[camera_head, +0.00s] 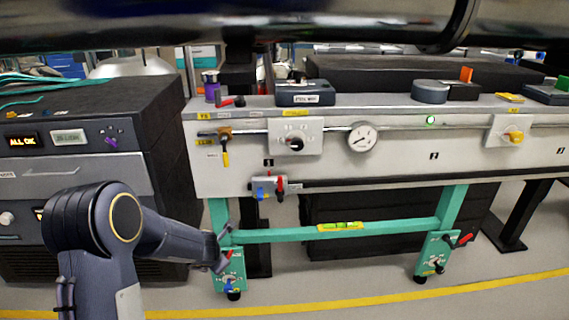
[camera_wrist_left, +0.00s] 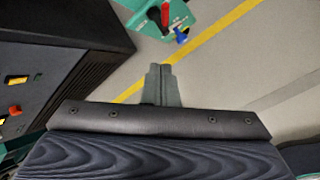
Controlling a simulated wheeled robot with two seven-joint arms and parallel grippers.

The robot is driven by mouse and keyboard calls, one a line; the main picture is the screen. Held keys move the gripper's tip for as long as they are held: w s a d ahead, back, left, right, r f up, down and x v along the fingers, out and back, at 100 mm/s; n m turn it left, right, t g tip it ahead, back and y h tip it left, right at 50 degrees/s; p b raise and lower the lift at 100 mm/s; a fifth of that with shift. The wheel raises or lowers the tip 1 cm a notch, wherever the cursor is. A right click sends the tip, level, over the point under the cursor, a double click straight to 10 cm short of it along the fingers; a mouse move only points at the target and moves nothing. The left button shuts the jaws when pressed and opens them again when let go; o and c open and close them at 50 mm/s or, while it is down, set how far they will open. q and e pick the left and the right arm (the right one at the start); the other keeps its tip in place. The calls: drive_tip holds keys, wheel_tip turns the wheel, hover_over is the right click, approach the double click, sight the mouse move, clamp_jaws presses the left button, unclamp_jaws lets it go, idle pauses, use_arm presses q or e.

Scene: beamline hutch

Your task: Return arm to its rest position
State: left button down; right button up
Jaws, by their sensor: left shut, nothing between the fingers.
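My left arm (camera_head: 95,225) comes in at the lower left of the head view, bent at a large dark joint. Its forearm reaches right, in front of the dark cabinet, to near the bench's left teal leg. My left gripper (camera_head: 222,265) is beside the foot plate of that leg; whether it touches cannot be told. In the left wrist view the gripper (camera_wrist_left: 160,72) is shut, its two grey fingers together with nothing between them. Beyond the fingertips are the teal foot plate (camera_wrist_left: 150,18) and its red and blue handles. My right gripper is not in view.
The white bench front (camera_head: 230,180) carries knobs, a gauge (camera_head: 361,139) and small valves. A dark cabinet (camera_head: 165,140) stands at left. A teal crossbar (camera_head: 390,227) joins the legs. A large pipe (camera_head: 200,25) crosses overhead. Floor with a yellow line (camera_head: 480,290) is clear in front.

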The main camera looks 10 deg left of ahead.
use_arm(q)
drive_tip(key=s+d+r+m+t+h, duration=0.25)
drive_tip(key=s+d+r+m, duration=0.25)
drive_tip(key=r+m, duration=0.3)
drive_tip(key=s+d+r+m+t+h, duration=0.1)
drive_tip(key=s+d+r+m+h, duration=0.35)
drive_tip(key=r, duration=0.55)
drive_tip(key=s+d+f+m+g, duration=0.15)
drive_tip(key=s+m+g, duration=0.35)
drive_tip(key=s+m, duration=1.5)
drive_tip(key=s+r+n+p, duration=0.3)
drive_tip(key=r+n+p, duration=0.1)
drive_tip(key=r+p, duration=2.6)
drive_tip(key=shift+d+y+p, duration=0.3)
drive_tip(key=shift+d, duration=0.1)
drive_tip(key=shift+s, duration=0.1)
